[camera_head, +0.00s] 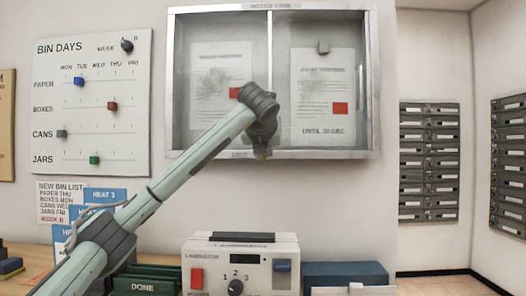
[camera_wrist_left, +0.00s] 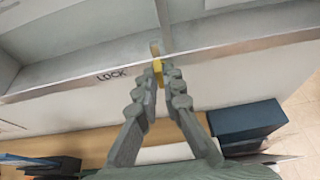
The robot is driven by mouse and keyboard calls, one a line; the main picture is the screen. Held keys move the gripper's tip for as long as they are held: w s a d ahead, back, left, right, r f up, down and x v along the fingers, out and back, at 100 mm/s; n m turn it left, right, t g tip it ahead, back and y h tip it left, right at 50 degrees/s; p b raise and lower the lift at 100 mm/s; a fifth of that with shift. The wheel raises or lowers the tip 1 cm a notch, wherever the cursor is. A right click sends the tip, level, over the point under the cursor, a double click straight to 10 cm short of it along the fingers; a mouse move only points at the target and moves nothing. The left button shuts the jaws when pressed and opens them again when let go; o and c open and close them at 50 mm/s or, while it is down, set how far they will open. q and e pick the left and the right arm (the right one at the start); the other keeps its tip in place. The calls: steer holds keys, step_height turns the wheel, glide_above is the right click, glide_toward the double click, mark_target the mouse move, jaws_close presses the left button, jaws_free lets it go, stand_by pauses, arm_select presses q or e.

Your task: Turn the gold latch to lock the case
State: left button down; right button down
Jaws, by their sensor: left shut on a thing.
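The notice case (camera_head: 374,85) hangs on the wall with a silver frame, two glass panes and papers inside. The gold latch (camera_wrist_left: 157,66) is at the middle of its bottom frame, beside the word LOCK. In the head view only a small bit of the latch (camera_head: 263,156) shows under my gripper. My left gripper (camera_wrist_left: 161,78) is shut on the latch, its two fingers close together around it. In the head view the left gripper (camera_head: 262,145) is in front of the frame's lower edge and hides part of it. My right gripper is in neither view.
A laminator (camera_head: 240,262) stands below the case, with a blue box (camera_head: 345,274) to its right and a green DONE tray (camera_head: 145,285) to its left. A bin days board (camera_head: 92,102) hangs at left. Metal mailboxes (camera_head: 428,160) line the walls at right.

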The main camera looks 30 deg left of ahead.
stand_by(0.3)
arm_select(q)
steer(key=c, duration=1.7)
jaws_free()
steer(key=v, duration=1.2)
steer(key=shift+r, duration=0.1)
